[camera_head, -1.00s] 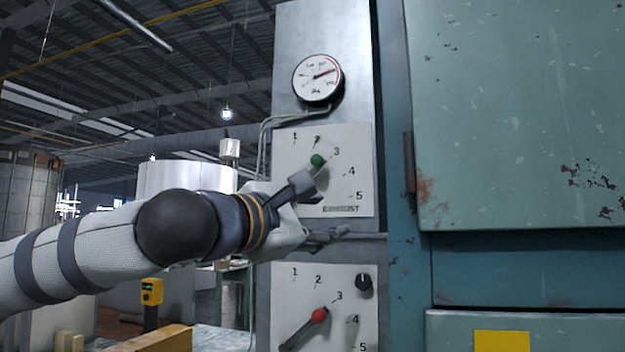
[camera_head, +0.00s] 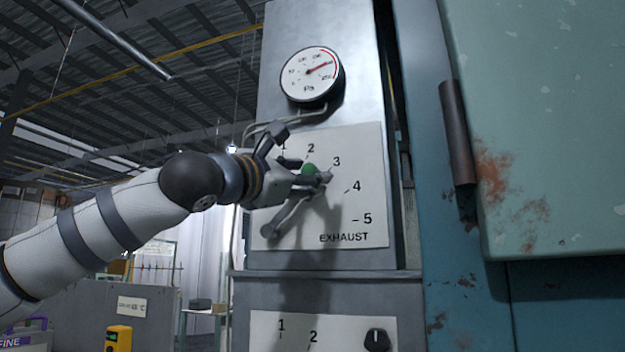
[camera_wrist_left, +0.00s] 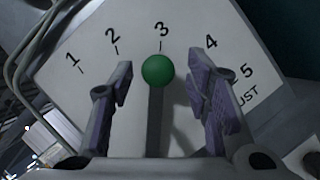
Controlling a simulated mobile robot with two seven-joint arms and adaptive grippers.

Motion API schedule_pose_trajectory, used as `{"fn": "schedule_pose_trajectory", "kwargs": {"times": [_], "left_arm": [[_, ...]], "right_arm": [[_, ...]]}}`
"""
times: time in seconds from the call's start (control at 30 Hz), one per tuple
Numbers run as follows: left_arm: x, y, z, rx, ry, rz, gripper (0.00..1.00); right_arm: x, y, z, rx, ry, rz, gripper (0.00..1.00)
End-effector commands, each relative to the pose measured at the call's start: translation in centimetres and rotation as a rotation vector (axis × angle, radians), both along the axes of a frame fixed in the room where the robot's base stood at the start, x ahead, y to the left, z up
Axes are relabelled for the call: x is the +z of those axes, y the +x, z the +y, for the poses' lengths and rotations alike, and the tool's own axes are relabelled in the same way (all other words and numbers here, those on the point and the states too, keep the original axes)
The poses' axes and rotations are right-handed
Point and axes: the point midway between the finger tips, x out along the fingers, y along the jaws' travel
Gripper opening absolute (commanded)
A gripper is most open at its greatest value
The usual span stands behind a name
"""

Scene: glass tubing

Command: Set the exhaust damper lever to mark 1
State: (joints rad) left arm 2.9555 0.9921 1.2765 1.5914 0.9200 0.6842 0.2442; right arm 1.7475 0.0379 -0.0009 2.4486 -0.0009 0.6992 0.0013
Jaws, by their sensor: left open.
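The exhaust damper lever is a grey bar with a round green knob (camera_head: 309,169) on the upper white plate (camera_head: 372,215), which is lettered EXHAUST and marked 1 to 5. In the left wrist view the green knob (camera_wrist_left: 157,70) lies just below mark 3, in line with it. My left gripper (camera_head: 308,171) is at the knob, open. In the wrist view its fingers (camera_wrist_left: 161,74) stand on either side of the knob, with visible gaps on both sides. The fingers hide part of the lever in the head view. My right gripper is not in view.
A round pressure gauge (camera_head: 309,74) sits above the plate. A second marked plate (camera_head: 340,335) with a black knob (camera_head: 377,340) is below. A teal cabinet with a dark hinge (camera_head: 457,133) stands at right. Thin pipes run along the panel's left side.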

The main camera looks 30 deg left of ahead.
Motion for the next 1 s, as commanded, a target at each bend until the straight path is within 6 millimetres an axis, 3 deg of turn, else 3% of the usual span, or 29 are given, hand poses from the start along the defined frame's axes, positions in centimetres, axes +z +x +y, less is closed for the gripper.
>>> {"fn": "schedule_pose_trajectory", "kwargs": {"times": [0.13, 0.4, 0.47, 0.6, 0.87, 1.0], "left_arm": [[0.7, 1.4, -0.1, 0.000, -0.001, -0.001, 0.44], [0.7, 1.7, -0.1, -0.001, 0.000, -0.001, 0.44], [0.7, 1.7, -0.1, -0.001, 0.000, -0.001, 0.33], [0.7, 1.7, -0.1, -0.001, 0.000, -0.001, 0.01], [0.8, 1.9, 0.0, 0.000, -0.003, -0.002, 0.00], [1.0, 2.9, 0.1, 0.001, -0.024, -0.008, 0.00]], "right_arm": [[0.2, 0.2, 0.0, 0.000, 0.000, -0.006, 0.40], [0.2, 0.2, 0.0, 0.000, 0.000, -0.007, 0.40], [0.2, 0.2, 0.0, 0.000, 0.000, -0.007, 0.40], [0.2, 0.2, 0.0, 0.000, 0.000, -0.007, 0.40], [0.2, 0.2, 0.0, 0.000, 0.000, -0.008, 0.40], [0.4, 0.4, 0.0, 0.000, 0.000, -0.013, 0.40]]}}
